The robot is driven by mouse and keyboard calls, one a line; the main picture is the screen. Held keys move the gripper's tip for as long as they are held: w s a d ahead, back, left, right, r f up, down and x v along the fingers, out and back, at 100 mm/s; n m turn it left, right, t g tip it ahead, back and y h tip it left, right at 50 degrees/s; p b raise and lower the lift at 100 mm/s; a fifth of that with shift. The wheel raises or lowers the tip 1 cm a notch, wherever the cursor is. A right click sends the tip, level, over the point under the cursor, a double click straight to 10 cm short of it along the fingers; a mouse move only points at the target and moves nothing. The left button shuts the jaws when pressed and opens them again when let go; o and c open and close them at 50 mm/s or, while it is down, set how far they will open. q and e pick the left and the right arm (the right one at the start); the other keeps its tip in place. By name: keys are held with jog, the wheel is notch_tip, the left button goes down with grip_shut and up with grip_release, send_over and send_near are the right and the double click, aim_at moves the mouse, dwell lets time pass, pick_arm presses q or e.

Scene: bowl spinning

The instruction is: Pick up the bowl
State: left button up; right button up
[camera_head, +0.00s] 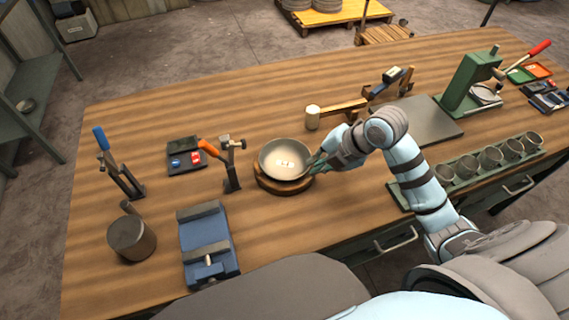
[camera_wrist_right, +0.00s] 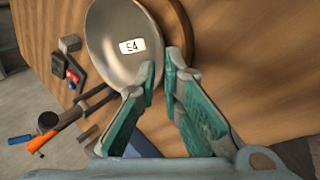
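The grey bowl (camera_head: 285,154) is over a round wooden stand (camera_head: 270,185) near the middle of the table. My right gripper (camera_head: 313,165) is at the bowl's right rim in the head view. In the right wrist view, the fingers (camera_wrist_right: 162,76) straddle the rim of the bowl (camera_wrist_right: 113,50), one inside and one outside, with their tips close together on it. I cannot tell whether the bowl touches the stand. My left gripper is out of view.
A clamp with an orange handle (camera_head: 209,148) stands just left of the bowl. A blue vise (camera_head: 207,246) and a dark cylinder (camera_head: 131,239) are at front left. A wooden mallet (camera_head: 313,117) lies behind the bowl. A green rack of cups (camera_head: 465,168) is at right.

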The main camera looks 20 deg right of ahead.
aim_at(306, 169)
jog(key=x, duration=0.3)
jog(key=shift+a+f, duration=0.15)
jog(key=shift+f, duration=0.15)
jog(key=shift+r, duration=0.1)
grip_shut()
